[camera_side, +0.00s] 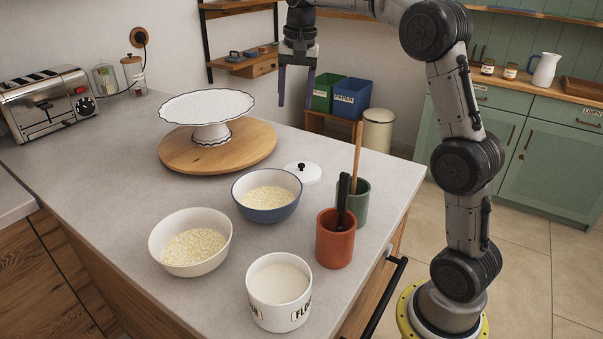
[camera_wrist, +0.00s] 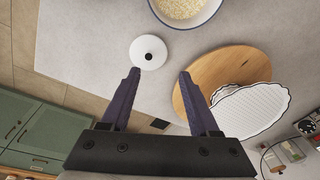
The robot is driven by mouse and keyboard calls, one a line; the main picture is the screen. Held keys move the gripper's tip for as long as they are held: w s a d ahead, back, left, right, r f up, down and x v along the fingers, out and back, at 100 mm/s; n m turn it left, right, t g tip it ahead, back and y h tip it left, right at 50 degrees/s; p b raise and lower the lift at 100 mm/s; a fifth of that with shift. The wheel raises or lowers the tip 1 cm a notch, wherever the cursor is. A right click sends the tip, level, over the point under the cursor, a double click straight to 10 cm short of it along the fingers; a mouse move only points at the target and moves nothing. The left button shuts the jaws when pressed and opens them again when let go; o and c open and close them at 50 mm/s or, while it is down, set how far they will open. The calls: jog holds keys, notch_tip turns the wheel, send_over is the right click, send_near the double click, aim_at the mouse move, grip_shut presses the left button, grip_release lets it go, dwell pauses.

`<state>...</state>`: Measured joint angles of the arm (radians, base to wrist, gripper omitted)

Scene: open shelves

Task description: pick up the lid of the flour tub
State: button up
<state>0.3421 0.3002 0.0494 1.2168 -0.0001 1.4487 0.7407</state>
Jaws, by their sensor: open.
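The lid (camera_side: 302,173) is a white disc with a small black knob, lying flat on the grey counter behind the blue bowl. It also shows in the wrist view (camera_wrist: 148,52), ahead of the fingertips and nearer the left finger. The flour tub (camera_side: 279,293) is white, stands uncovered at the counter's front and holds white flour. My gripper (camera_side: 296,104) hangs high above the far part of the counter, pointing down, open and empty. In the wrist view both dark fingers of my gripper (camera_wrist: 160,74) are spread, with nothing between them.
A blue bowl (camera_side: 267,212) of oats stands close to the lid. A green pot (camera_side: 361,211) with a wooden handle and a terracotta pot (camera_side: 335,247) stand to its right. A white cake stand (camera_side: 207,104) on a round wooden board (camera_side: 177,159) is left of the lid.

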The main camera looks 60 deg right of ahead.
jog(key=m+g, duration=0.1)
send_over(301, 164)
notch_tip(301, 164, down, 8)
jog(key=f, duration=0.8)
jog(key=shift+s+a, duration=0.25)
jog(key=shift+s, duration=0.1)
jog(key=shift+w+d+f, duration=0.1)
jog(key=shift+w+f, duration=0.05)
jog(key=shift+f, duration=1.2)
jog(key=shift+w+d+f, duration=0.1)
jog(key=shift+f, duration=1.25)
grip_shut()
